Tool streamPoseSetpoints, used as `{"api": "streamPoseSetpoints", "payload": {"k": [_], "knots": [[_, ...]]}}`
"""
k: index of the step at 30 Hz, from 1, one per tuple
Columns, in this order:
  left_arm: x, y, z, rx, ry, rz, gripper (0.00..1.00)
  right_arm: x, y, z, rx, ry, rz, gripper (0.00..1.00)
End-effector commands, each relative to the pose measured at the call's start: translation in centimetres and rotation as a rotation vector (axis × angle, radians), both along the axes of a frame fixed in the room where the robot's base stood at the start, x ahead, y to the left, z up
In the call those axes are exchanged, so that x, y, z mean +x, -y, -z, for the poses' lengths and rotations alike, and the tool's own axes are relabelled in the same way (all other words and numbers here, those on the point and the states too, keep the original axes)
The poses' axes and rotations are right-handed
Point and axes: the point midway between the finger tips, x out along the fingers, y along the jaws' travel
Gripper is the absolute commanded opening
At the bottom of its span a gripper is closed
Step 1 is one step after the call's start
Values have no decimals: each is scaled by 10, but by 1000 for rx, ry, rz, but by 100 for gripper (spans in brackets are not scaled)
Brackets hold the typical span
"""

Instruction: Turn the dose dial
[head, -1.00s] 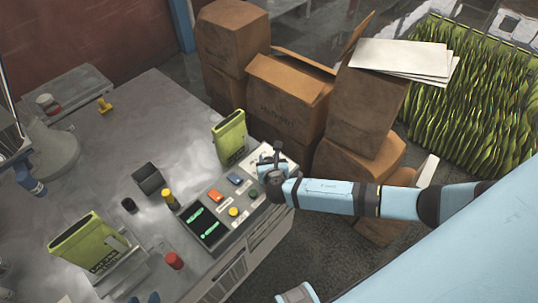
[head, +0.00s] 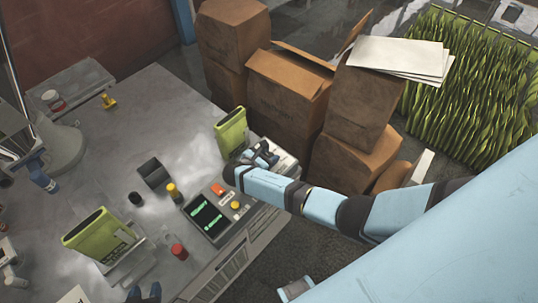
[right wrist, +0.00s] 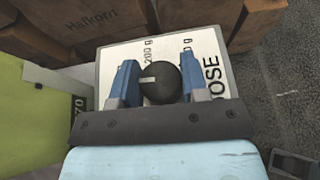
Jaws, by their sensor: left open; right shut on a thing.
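The dose dial (right wrist: 160,84) is a round black knob with a white mark pointing left in the right wrist view. It stands on a white plate (right wrist: 118,58) reading "DOSE" and "200 g"; another gram label is partly hidden by a finger. My right gripper (right wrist: 157,80) is shut on the dial, one blue finger on each side. In the head view my right gripper (head: 264,157) is over the far end of the control panel (head: 222,232), and the dial is hidden there. My left gripper (head: 143,293) is open at the bottom edge, apart from the panel.
A green pouch (head: 230,131) stands close beside the right gripper, and another green pouch (head: 98,236) stands nearer. Cardboard boxes (head: 287,92) are just behind the panel. Yellow (head: 173,191) and red (head: 179,251) items stand beside it. The table's (head: 130,125) middle back is clear.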

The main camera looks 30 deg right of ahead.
Motion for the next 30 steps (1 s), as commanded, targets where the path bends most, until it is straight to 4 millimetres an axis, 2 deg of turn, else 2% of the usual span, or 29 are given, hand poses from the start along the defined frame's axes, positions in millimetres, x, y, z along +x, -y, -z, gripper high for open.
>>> {"api": "streamPoseSetpoints", "payload": {"k": [6,15,30], "knots": [[-1,0,5,0,-6,-1,43,1,0,1,-1,-2,167,18],[0,0,7,-2,-13,-4,43,0,1,1,-2,-2,308,18],[0,0,6,-4,-11,-6,43,0,2,0,-3,-1,351,18]]}}
